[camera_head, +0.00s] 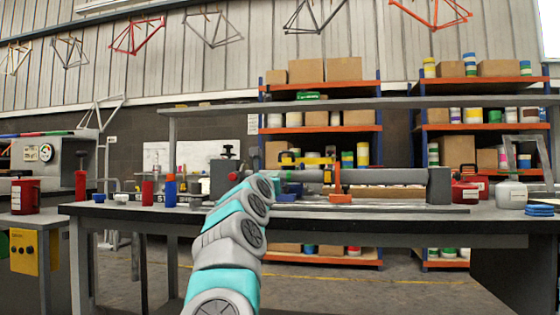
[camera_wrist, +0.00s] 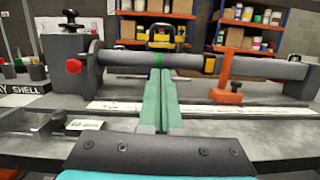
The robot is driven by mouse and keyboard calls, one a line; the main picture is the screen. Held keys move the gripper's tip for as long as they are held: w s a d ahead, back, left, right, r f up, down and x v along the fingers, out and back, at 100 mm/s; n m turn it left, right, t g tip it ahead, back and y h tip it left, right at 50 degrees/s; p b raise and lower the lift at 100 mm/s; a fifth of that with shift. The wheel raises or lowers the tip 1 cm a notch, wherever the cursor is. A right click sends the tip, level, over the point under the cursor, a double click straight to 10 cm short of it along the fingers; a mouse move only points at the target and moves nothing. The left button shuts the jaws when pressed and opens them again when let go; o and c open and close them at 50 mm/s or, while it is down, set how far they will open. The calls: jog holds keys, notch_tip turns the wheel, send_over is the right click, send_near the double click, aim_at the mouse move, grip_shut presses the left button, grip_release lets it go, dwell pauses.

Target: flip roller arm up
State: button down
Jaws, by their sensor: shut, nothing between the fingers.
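A long grey roller bar (camera_head: 385,177) lies level above the bench between two dark end blocks. It also crosses the wrist view (camera_wrist: 190,61) from left to right. An orange upright bracket (camera_wrist: 225,80) stands at the bar on the right; it also shows in the head view (camera_head: 338,190). I cannot tell which part is the roller arm's hinge. My gripper (camera_wrist: 160,64) has its two green fingers together and empty, with the tips overlapping the bar in the picture. Whether they touch it is unclear. My arm partly hides the bar's left end in the head view.
The left end block (camera_wrist: 70,62) carries a red button (camera_wrist: 74,66) and a black knob. A yellow and black part (camera_wrist: 160,37) sits behind the bar. Bottles (camera_head: 170,190) stand left on the bench (camera_head: 400,222); a white jug (camera_head: 511,194) stands right. Shelves line the back.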

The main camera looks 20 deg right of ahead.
jog(key=shift+r, duration=0.1)
jog(key=p, duration=0.8)
send_near(286, 164)
jog(key=x, duration=0.2)
jog(key=p+x, duration=0.2)
jog(key=x, duration=0.1)
jog(key=r+p, duration=0.1)
jog(key=w+d+r+p, duration=0.1)
jog(key=p, duration=0.1)
jog(key=shift+w+r, duration=0.3)
jog(key=shift+r, duration=0.05)
jog(key=shift+r, duration=0.2)
dwell(0.7)
